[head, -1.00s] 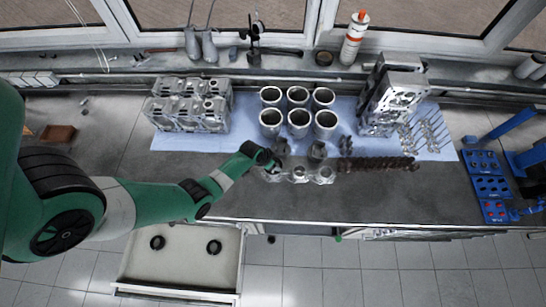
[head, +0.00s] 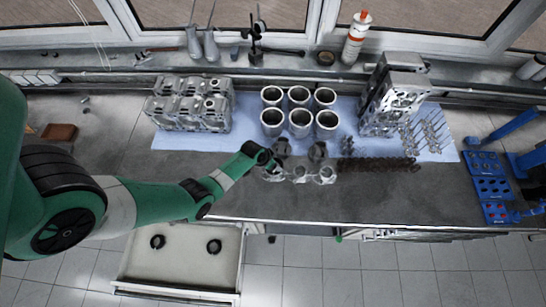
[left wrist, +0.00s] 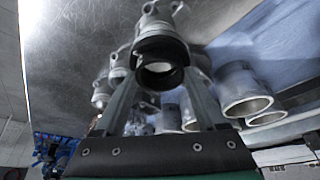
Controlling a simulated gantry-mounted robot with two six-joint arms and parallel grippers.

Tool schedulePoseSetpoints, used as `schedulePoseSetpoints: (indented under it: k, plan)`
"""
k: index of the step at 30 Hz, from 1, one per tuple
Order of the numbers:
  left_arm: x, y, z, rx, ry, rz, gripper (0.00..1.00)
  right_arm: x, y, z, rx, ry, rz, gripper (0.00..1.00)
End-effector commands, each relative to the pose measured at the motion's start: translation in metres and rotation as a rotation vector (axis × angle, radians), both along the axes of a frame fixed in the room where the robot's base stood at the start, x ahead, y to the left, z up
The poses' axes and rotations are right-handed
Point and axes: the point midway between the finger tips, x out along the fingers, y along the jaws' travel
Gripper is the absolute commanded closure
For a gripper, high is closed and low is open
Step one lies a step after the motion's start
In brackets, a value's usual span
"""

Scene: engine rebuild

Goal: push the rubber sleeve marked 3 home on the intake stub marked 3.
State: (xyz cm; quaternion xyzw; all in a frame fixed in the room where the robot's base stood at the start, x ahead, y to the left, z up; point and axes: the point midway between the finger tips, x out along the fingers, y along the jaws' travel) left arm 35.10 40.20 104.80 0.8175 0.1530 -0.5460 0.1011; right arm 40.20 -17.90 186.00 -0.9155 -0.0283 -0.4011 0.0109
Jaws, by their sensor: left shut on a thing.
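My left gripper (head: 270,164) is over the left end of a row of metal intake stubs (head: 299,174) near the bench's front edge. In the left wrist view its fingers (left wrist: 165,92) are shut on a black rubber sleeve (left wrist: 160,47), one finger on each side. The sleeve's open end faces the camera and its far end meets a grey metal stub (left wrist: 158,22). How far it sits on the stub is hidden. No number is readable on sleeve or stub. My right gripper is not in view.
Two black rings (head: 157,242) lie in an open drawer (head: 180,273) below the bench. The bench front right of the stubs is clear.

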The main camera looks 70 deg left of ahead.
Motion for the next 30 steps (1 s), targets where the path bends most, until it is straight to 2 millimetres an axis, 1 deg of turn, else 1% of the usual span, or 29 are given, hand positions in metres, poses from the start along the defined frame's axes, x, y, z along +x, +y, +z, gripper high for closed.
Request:
schedulePoseSetpoints:
  k: [8, 24, 30]
  plan:
    - [0.0, 0.0, 0.0, 0.0, -0.001, 0.0, 1.0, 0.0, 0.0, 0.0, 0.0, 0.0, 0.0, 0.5]
    - [0.0, 0.0, -0.011, 0.0, -0.001, 0.0, 1.0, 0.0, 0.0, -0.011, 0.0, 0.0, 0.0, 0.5]
    - [0.0, 0.0, -0.012, 0.0, -0.001, 0.0, 1.0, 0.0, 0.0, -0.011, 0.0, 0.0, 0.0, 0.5]
